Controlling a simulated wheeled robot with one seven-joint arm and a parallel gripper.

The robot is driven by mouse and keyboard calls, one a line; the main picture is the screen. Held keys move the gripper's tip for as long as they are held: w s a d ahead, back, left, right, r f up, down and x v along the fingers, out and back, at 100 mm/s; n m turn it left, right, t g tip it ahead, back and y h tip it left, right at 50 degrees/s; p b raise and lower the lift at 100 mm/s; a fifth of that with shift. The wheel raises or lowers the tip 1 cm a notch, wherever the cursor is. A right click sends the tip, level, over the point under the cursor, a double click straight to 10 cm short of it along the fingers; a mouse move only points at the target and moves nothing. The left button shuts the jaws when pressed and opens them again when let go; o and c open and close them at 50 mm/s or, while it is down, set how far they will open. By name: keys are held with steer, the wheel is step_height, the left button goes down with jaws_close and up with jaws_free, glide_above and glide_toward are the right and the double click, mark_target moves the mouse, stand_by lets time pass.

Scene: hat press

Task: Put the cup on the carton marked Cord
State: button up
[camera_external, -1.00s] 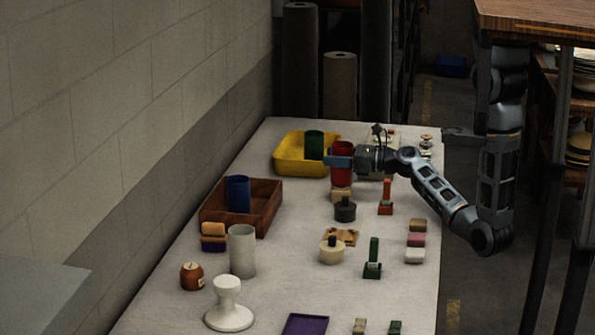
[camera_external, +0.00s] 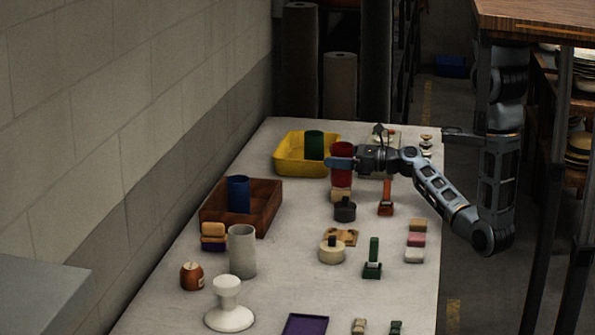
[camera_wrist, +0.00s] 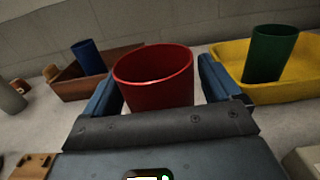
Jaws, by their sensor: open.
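A red cup (camera_external: 342,178) stands upright at the far middle of the table. In the wrist view the red cup (camera_wrist: 153,80) is between the two blue fingers of my open gripper (camera_wrist: 158,85), with its open rim facing up. In the external view my gripper (camera_external: 341,163) crosses in front of the cup; contact cannot be told. A blue cup (camera_external: 238,194) is in the brown tray (camera_external: 268,212). A green cup (camera_external: 314,145) is in the yellow tray (camera_external: 288,167). No Cord mark is legible on any carton.
Wooden blocks (camera_external: 341,194) and a dark knobbed piece (camera_external: 344,211) are close in front of the red cup. An orange upright piece (camera_external: 386,205) stands to their right. A grey cylinder (camera_external: 242,252) and a white stand (camera_external: 229,308) are nearer. A wall borders the left.

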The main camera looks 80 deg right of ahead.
steer(key=s, duration=1.1)
steer(key=shift+s+b, duration=0.25)
steer(key=shift+b, duration=0.2)
